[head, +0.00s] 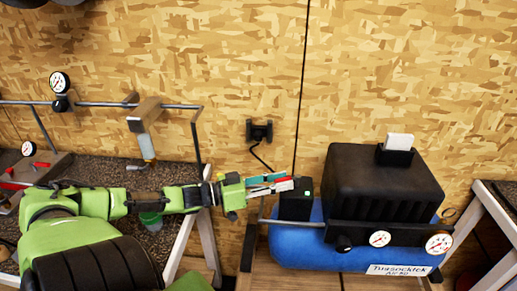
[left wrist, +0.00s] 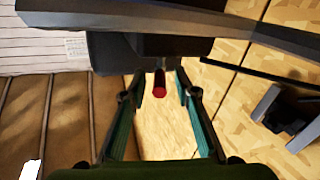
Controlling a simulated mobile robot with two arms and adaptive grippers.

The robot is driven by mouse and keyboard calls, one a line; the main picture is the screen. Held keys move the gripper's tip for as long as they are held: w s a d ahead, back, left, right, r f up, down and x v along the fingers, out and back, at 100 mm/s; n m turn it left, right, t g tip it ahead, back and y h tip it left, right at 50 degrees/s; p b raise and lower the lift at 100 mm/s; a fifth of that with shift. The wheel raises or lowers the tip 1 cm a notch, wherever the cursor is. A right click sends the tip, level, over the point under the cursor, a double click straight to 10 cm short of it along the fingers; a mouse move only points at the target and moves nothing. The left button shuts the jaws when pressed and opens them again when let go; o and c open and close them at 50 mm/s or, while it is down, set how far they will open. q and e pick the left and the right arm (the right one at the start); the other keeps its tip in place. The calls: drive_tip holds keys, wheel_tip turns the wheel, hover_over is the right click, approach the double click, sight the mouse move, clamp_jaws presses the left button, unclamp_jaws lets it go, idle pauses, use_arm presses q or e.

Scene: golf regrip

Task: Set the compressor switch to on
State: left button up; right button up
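The compressor has a blue tank (head: 300,247) and a ribbed black cover (head: 380,180) in the head view. A black box (head: 303,205) with a small green spot stands at its left end. In the left wrist view, a red cylindrical knob (left wrist: 159,84) sticks out below a dark housing (left wrist: 135,50), seemingly that same box. My left gripper (head: 285,184) reaches from the left to the box. In the left wrist view its teal fingers (left wrist: 158,95) are spread on either side of the knob, with gaps visible. The switch's setting cannot be told. My right gripper is not in view.
Gauges (head: 380,239) sit on the compressor's front. A white piece (head: 399,142) stands in a black holder on the cover. A wall outlet (head: 259,131) with a cord is behind my gripper. A dark workbench (head: 110,172) with a pipe rail is at left.

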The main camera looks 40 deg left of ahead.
use_arm(q)
drive_tip(key=v, duration=1.1)
drive_tip(key=shift+a, duration=0.15)
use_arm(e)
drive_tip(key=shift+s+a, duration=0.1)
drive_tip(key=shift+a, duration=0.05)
use_arm(q)
drive_tip(key=shift+s+f, duration=0.1)
